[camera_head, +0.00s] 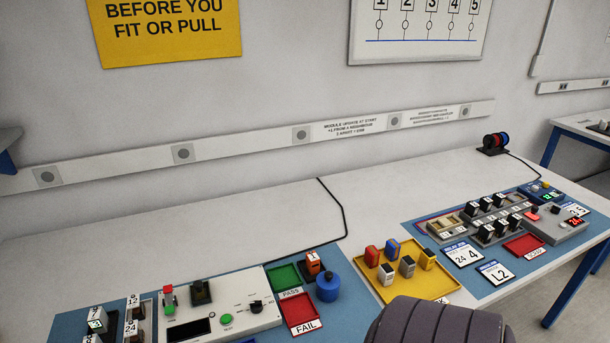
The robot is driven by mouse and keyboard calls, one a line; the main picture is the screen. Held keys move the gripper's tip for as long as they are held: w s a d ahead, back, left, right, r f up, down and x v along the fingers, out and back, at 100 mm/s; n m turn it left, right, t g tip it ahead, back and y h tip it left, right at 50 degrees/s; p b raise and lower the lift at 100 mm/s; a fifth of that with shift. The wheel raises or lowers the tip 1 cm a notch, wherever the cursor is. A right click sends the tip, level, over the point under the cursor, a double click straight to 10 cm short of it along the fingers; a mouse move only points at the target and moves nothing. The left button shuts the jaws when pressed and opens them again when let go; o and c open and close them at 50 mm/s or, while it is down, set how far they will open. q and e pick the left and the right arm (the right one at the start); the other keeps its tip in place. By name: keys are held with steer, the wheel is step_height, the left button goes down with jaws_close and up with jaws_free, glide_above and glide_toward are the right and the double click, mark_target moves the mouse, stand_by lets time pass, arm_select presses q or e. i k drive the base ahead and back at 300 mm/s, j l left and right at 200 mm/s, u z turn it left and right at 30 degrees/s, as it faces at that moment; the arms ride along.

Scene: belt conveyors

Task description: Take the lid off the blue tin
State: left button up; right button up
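The blue tin (328,289) is a small round blue container. It stands upright on the blue mat, right of the test panel and just beside the red FAIL tray. A small knob shows on its top, so the lid appears to be on it. Neither of my grippers shows in the head view, so I cannot see where they are relative to the tin.
A white test panel (225,312), a green PASS tray (283,277) and a red FAIL tray (301,309) lie left of the tin. A yellow tray (413,284) with several blocks is to its right. A dark ribbed shape (440,322) rises at the bottom edge. The bench behind is mostly clear.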

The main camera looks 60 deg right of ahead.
mark_target(328, 281)
steer(key=z, duration=1.95)
